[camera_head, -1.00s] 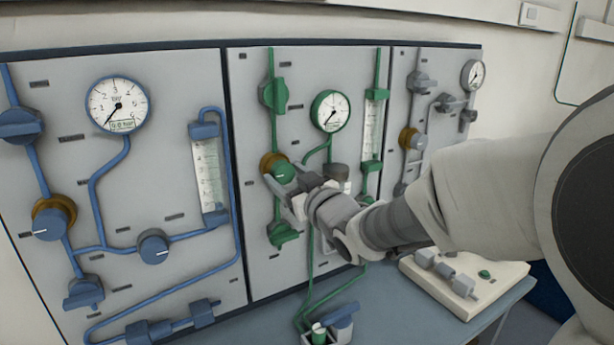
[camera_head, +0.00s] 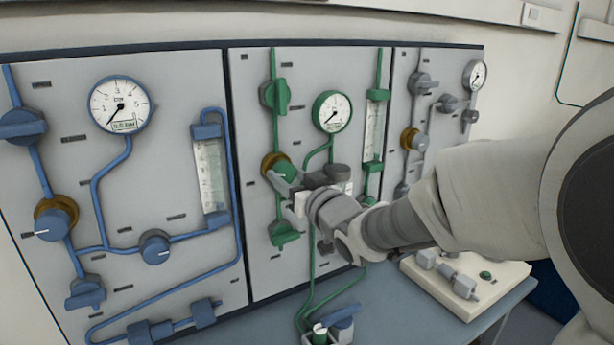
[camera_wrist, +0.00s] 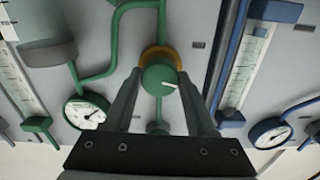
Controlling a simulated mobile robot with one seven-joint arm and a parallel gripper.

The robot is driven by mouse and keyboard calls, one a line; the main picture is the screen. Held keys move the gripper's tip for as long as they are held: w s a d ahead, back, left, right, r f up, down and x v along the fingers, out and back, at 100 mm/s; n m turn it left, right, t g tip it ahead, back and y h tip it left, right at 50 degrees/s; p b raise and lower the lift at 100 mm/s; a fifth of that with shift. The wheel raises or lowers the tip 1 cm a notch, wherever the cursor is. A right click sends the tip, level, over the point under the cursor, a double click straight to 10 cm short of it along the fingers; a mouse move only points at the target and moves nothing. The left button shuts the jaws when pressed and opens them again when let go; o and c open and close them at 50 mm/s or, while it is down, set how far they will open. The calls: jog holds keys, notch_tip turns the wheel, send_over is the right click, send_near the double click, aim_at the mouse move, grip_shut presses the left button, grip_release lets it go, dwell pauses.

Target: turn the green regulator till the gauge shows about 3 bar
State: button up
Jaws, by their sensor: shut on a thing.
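The green regulator (camera_head: 285,167) is a round knob with a brass-coloured collar on the middle panel. My gripper (camera_head: 284,177) is shut on it and partly hides it in the head view. In the wrist view, the regulator (camera_wrist: 160,81) sits between the two fingers of my gripper (camera_wrist: 158,86), and its white mark points to the right. The green-rimmed gauge (camera_head: 332,111) is up and right of the regulator. Its needle points to the lower left, near the low end of the scale. The gauge also shows in the wrist view (camera_wrist: 87,111); its numbers are too small to read.
The blue panel (camera_head: 190,260) with its own gauge and valves is on the left, the grey-piped panel (camera_head: 440,150) on the right. A green valve handle (camera_head: 284,234) lies just below my gripper. A pale box (camera_head: 450,285) stands on the bench.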

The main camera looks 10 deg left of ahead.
jog(key=m+p, duration=0.1)
jog(key=m, duration=0.5)
jog(key=shift+p, duration=0.4)
jog(key=m+p, duration=0.1)
jog(key=m, duration=0.2)
jog(key=shift+m, duration=0.4)
jog(key=shift+m+p, duration=0.85)
jog(key=shift+m, duration=0.65)
jog(key=o, duration=1.4)
jog(key=shift+s, duration=0.1)
